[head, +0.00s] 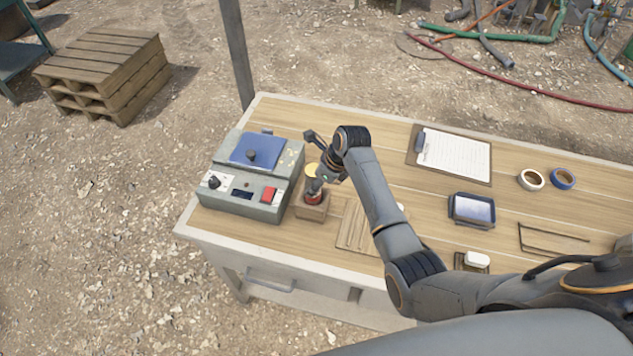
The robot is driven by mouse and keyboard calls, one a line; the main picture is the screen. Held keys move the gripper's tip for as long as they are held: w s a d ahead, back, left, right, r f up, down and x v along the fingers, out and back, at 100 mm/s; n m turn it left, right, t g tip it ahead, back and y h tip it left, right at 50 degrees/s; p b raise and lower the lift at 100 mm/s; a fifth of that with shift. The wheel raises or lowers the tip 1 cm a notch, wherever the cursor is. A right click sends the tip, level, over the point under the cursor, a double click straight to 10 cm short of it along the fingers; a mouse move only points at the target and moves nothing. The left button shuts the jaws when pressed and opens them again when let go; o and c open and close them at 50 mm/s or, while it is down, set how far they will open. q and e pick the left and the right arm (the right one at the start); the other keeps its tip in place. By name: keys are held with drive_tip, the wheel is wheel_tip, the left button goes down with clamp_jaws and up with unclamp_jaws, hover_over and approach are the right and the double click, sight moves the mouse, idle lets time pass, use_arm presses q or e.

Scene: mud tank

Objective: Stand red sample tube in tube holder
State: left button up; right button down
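The tube holder looks like a small wooden block (311,212) on the table, just right of the grey device. The red sample tube (313,198) shows as a short red part at the top of this block. My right gripper (316,187) is directly above the red part, close to it or touching it. The gripper and wrist hide the upper part of the tube, and the fingers are too small to tell whether they are shut on it. My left gripper is not in view.
A grey device (240,205) with a blue lid stands close left of the holder. A slatted wooden mat (356,228) lies to its right. Farther right are a clipboard (452,155), a dark tray (471,209) and tape rolls (531,180). The table's front edge is close to the holder.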

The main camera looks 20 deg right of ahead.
drive_tip(key=c, duration=1.1)
unclamp_jaws()
drive_tip(key=shift+s+f, duration=0.35)
drive_tip(key=shift+f, duration=0.15)
drive_tip(key=shift+c, duration=0.2)
drive_tip(key=o, duration=0.4)
drive_tip(key=shift+w+f, duration=0.1)
drive_tip(key=shift+w, duration=0.05)
drive_tip(key=shift+c, duration=0.2)
drive_tip(key=shift+o, duration=0.6)
drive_tip(key=shift+w, duration=0.35)
drive_tip(key=shift+r, duration=0.3)
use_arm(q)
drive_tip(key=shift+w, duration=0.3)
use_arm(e)
drive_tip(key=v, duration=1.1)
drive_tip(key=shift+d+r, duration=0.15)
